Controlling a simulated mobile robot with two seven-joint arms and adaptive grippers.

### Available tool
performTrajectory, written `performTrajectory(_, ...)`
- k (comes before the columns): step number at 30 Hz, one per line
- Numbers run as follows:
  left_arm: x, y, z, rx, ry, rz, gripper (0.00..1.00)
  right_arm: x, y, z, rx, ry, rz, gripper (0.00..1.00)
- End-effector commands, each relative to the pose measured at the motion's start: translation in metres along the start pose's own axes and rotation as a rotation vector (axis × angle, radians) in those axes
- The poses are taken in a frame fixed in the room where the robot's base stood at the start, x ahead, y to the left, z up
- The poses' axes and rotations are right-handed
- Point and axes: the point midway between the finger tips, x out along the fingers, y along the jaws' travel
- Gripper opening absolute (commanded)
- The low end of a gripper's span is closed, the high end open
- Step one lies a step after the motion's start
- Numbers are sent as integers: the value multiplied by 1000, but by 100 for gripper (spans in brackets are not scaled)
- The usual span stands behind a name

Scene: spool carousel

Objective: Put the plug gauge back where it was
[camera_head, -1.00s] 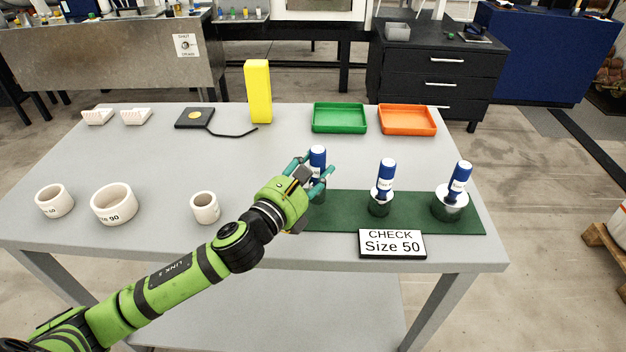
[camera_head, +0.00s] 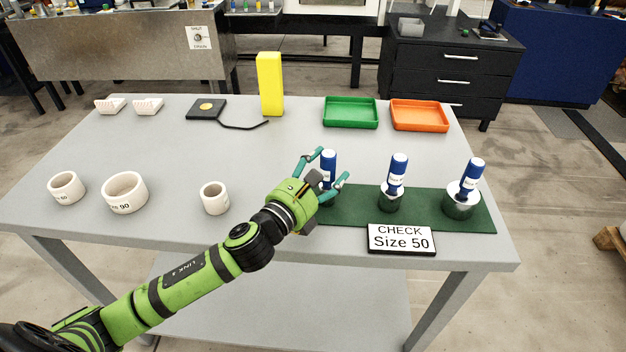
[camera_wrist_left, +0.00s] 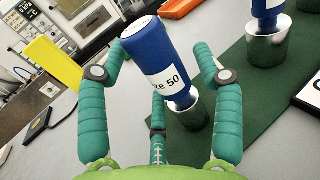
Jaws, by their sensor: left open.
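The plug gauge labelled size 50 (camera_wrist_left: 160,65) has a blue handle and a metal plug end. In the left wrist view it stands on the green mat (camera_wrist_left: 265,125), between the spread fingers. In the head view its blue handle (camera_head: 329,165) shows at the left end of the mat (camera_head: 345,203). My left gripper (camera_head: 329,173) is open around the handle; its fingers (camera_wrist_left: 158,85) stand apart from it. The plug's lower end is partly hidden by the gripper in the head view. A sign reading "CHECK Size 50" (camera_head: 401,238) stands at the mat's front edge. My right gripper is not seen.
Two more blue-handled gauges, a middle one (camera_head: 397,178) and a larger one (camera_head: 467,190), stand on the mat to the right. White rings (camera_head: 214,199) stand at the left. A yellow block (camera_head: 270,85), green tray (camera_head: 350,113) and orange tray (camera_head: 419,117) are behind.

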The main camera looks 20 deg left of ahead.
Motion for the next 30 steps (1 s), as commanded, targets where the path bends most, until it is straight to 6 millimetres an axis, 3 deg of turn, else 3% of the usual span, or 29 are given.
performTrajectory(15, -93, 0, -2, 2, 2, -2, 66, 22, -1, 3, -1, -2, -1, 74)
performTrajectory(22, -115, 0, -1, 0, 0, 0, 66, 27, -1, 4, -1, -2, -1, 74)
performTrajectory(30, -120, 0, 1, 1, -2, 0, 66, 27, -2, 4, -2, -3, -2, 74)
